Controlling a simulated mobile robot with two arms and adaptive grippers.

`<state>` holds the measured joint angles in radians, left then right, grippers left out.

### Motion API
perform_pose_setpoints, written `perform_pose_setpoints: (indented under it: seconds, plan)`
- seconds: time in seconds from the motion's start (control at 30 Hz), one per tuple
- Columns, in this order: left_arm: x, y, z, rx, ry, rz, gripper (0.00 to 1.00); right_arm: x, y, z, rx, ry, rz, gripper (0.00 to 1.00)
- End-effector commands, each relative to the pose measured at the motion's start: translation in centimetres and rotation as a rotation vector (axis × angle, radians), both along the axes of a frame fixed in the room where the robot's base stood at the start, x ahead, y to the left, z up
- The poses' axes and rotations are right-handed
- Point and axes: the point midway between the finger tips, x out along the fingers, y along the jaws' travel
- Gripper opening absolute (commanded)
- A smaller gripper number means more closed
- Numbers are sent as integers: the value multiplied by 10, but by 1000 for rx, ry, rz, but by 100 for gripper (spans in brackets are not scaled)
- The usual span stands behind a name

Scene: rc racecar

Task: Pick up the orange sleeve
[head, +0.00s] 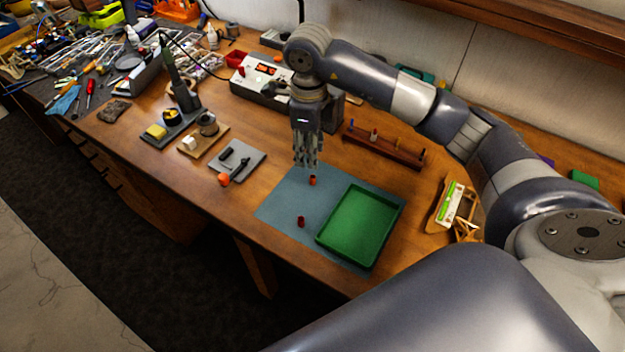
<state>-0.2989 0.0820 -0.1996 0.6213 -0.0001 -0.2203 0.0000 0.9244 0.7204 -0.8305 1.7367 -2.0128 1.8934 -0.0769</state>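A small orange sleeve (312,181) stands on the blue-grey mat (276,206), near the mat's back part. My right gripper (307,165) points straight down just above and slightly left of it in the head view. The fingertips appear close to the sleeve's top; I cannot tell whether they touch it. The gap between the fingers is too small to make out. A dark red sleeve (301,221) stands on the mat nearer the front edge. My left gripper is out of view.
A green tray (343,242) lies on the mat's right side, empty. A wooden rack with pegs (384,149) stands behind. An orange piece (223,180) sits by a grey pad (250,165) at left. A white-topped device (262,80) stands at the back.

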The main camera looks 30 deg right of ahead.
Motion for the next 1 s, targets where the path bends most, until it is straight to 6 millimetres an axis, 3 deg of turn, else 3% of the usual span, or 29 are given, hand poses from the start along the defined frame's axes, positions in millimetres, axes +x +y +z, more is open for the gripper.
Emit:
perform_pose_setpoints:
  seconds: [0.13, 0.43, 0.7, 1.0]
  plan:
    - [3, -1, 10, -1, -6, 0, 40, -1, 0, -21, 1, 4, 0, 36]
    - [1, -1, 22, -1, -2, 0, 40, -4, -2, -44, 0, 4, -1, 36]
    - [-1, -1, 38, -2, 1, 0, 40, -7, -4, -79, 1, 2, -1, 36]
    - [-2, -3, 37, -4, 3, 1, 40, -6, -4, -85, 0, -1, 0, 36]
